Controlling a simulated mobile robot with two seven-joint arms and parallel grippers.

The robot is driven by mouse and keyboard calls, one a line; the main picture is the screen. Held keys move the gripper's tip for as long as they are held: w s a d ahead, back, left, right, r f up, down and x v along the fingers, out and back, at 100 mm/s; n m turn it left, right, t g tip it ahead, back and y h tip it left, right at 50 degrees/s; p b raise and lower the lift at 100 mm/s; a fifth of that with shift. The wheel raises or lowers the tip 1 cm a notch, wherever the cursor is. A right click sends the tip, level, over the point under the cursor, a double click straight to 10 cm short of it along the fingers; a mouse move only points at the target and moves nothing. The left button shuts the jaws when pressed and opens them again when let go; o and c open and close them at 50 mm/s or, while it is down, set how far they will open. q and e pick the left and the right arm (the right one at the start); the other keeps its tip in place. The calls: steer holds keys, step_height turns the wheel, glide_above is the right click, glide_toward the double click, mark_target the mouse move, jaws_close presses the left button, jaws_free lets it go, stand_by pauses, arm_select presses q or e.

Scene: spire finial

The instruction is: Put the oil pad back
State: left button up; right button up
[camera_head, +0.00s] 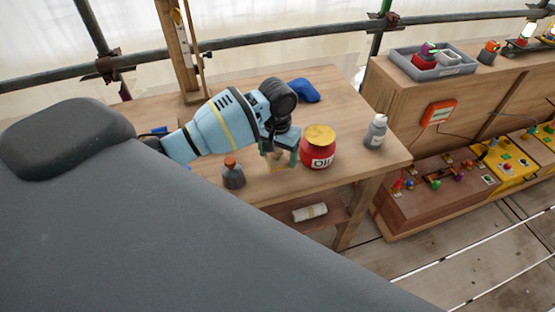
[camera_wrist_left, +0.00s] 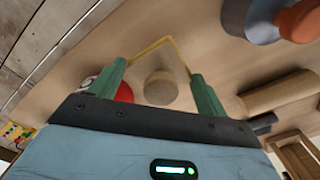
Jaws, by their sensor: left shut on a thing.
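My left gripper (camera_head: 280,156) is over the front part of the wooden table, shut on a pale, yellow-edged piece that looks like the oil pad (camera_head: 279,161). In the left wrist view, the yellow edge spans between the two green fingers (camera_wrist_left: 158,72), with a round beige part (camera_wrist_left: 160,88) between them. The fingers hide part of the pad, and I cannot tell whether it touches the table. A red jar (camera_head: 317,154) labelled OIL, with a yellow top, stands upright just right of the gripper. My right gripper is not in view.
A dark bottle with an orange cap (camera_head: 233,175) stands left of the gripper. A grey bottle (camera_head: 376,132) stands near the right edge, and a blue cloth-like item (camera_head: 304,91) lies behind. A white roll (camera_head: 310,212) lies on the lower shelf. A wooden cabinet (camera_head: 397,103) stands to the right.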

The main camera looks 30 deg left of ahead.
mark_target(277, 160)
arm_select(q)
steer(key=shift+w+a, duration=0.15)
steer(key=shift+w, duration=0.15)
step_height(277, 160, down, 4)
steer(key=shift+r, duration=0.25)
steer(key=shift+f, duration=0.2)
steer(key=o, duration=0.9)
steer(key=shift+r, duration=0.1)
step_height(277, 160, up, 12)
steer(key=shift+r, duration=0.1)
